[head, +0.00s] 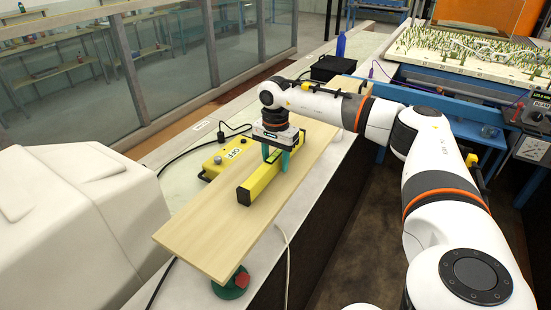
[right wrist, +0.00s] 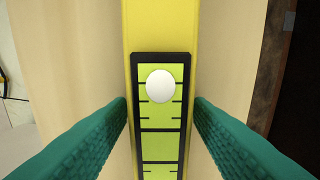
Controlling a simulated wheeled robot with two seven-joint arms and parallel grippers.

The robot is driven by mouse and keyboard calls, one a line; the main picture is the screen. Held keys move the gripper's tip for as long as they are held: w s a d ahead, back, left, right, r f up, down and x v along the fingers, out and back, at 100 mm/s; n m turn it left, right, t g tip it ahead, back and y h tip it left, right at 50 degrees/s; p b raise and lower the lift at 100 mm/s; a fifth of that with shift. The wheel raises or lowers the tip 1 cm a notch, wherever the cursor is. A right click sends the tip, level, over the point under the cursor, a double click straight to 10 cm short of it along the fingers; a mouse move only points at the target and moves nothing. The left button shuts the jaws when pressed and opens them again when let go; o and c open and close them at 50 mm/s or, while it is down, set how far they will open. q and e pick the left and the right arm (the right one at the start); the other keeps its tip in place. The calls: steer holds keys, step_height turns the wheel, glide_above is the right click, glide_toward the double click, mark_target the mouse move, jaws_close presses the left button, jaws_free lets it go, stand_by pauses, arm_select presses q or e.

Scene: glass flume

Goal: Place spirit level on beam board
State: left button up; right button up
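The yellow spirit level (head: 262,184) lies lengthwise along the pale wooden beam board (head: 215,237), seemingly resting on its top. My right gripper (head: 276,158) is above the level and straddles it, with one green finger on each side. In the right wrist view the level's yellow-green vial window with a white bubble (right wrist: 159,86) is centred between the fingers (right wrist: 160,105). A narrow strip of board shows on each side, so the fingers look open and just apart from the level. My left gripper is not in view.
A yellow control box (head: 226,157) with a cable stands left of the board. A green support with a red knob (head: 233,284) is under the board's near end. A black box (head: 333,67) and a blue bottle (head: 340,45) are at the far end. A large pale housing (head: 75,225) fills the left.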

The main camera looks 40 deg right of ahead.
mark_target(275, 156)
steer(key=shift+r, duration=0.1)
steer(key=shift+r, duration=0.1)
steer(key=shift+r, duration=0.3)
step_height(275, 156, up, 11)
steer(key=b, duration=0.3)
steer(key=shift+r, duration=0.15)
stand_by(0.3)
